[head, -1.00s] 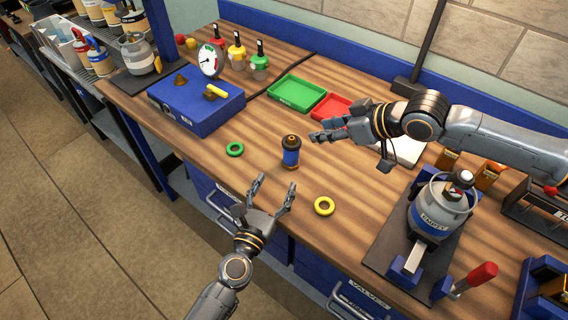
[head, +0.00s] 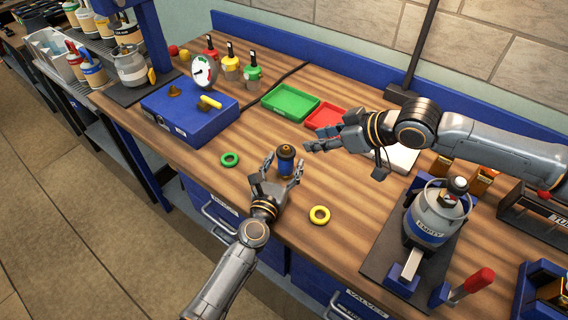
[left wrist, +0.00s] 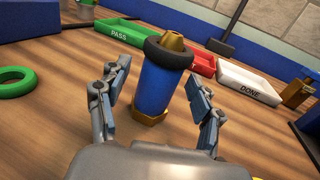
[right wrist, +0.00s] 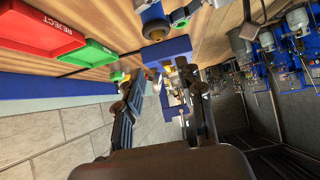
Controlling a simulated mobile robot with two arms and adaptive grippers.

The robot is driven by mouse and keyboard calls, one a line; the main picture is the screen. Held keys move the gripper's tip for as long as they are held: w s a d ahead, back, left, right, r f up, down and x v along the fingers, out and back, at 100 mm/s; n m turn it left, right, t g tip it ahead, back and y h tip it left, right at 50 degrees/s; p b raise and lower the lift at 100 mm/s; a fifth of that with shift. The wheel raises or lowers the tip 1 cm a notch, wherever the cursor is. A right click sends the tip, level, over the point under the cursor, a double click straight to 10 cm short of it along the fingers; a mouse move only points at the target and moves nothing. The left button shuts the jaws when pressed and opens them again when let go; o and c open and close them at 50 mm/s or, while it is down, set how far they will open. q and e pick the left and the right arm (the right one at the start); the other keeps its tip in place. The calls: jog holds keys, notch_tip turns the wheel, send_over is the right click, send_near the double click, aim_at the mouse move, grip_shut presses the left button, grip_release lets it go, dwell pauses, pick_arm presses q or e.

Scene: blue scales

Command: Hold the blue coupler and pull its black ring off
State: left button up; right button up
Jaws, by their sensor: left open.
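The blue coupler (head: 285,168) stands upright on the wooden bench, with the black ring (head: 286,152) around its top. In the left wrist view, the blue coupler (left wrist: 160,92) has a brass base and tip, and the black ring (left wrist: 170,52) sits just below the tip. My left gripper (head: 283,172) is open, with a finger on each side of the coupler and visible gaps to it in the left wrist view (left wrist: 158,95). My right gripper (head: 313,143) is open and empty, above the bench just right of the coupler; its spread fingers show in the right wrist view (right wrist: 159,78).
A green ring (head: 229,159) and a yellow ring (head: 319,215) lie on either side of the coupler. Green (head: 289,114) and red (head: 318,121) trays are behind. A blue case (head: 180,128) stands left, and a grey cylinder on a stand (head: 432,215) is at right.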

pick_arm(q)
grip_shut()
pick_arm(e)
jog(key=o, duration=0.7)
jog(key=shift+a, duration=0.25)
jog(key=shift+o, duration=0.2)
jog(key=shift+w+a+r, duration=0.1)
jog(key=shift+w+a, duration=0.1)
jog(key=shift+a, duration=0.15)
notch_tip(320, 180, up, 2)
jog(key=r+m+h, duration=0.1)
jog(key=m+h, duration=0.1)
jog(key=h, duration=0.2)
send_over(287, 149)
jog(key=s+d, duration=0.2)
jog(key=s, duration=0.1)
jog(key=g, duration=0.1)
jog(key=w+f, duration=0.1)
jog(key=f, duration=0.2)
jog(key=w+a+f+m+g+h, duration=0.1)
jog(key=f, duration=0.3)
jog(key=f+m+h, duration=0.1)
jog(key=f, duration=0.3)
jog(key=shift+w+a, duration=0.4)
